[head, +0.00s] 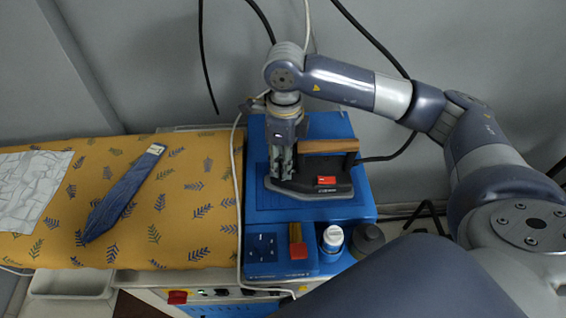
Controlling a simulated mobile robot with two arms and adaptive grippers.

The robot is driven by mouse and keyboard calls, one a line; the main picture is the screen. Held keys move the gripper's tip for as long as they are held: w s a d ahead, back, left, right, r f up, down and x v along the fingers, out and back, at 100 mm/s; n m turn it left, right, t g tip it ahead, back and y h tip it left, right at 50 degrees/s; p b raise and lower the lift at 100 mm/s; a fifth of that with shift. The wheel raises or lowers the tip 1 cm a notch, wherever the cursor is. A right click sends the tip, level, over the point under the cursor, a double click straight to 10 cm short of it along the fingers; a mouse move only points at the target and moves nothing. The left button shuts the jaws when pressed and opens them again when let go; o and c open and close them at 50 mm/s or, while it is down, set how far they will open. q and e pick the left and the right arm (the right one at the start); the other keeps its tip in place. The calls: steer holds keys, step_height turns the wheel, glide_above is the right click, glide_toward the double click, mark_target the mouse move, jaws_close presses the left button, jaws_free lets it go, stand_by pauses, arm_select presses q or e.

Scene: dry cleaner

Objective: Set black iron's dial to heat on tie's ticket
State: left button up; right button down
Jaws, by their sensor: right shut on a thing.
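The black iron (325,186) with a wooden handle (328,145) rests on a blue ironing station (356,206). My right gripper (282,176) points down at the iron, left of the handle, and is shut on the dial there. The dial is hidden by the fingers, so its setting cannot be read. The blue tie (120,203) lies slantwise on the yellow leaf-patterned board (187,211). Its small pale ticket (156,149) is at the upper end; the marks are too small to read. My left gripper is out of view.
A white-capped bottle (332,238) and a dark round container (368,240) stand at the station's front, near a red and yellow item (298,241). A pale cloth (32,188) lies at the board's left. A white cord (234,165) runs between board and station.

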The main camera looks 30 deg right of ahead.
stand_by(0.4)
steer(key=c, duration=1.3)
jaws_free()
steer(key=r, duration=1.2)
steer(key=shift+w+d, duration=0.2)
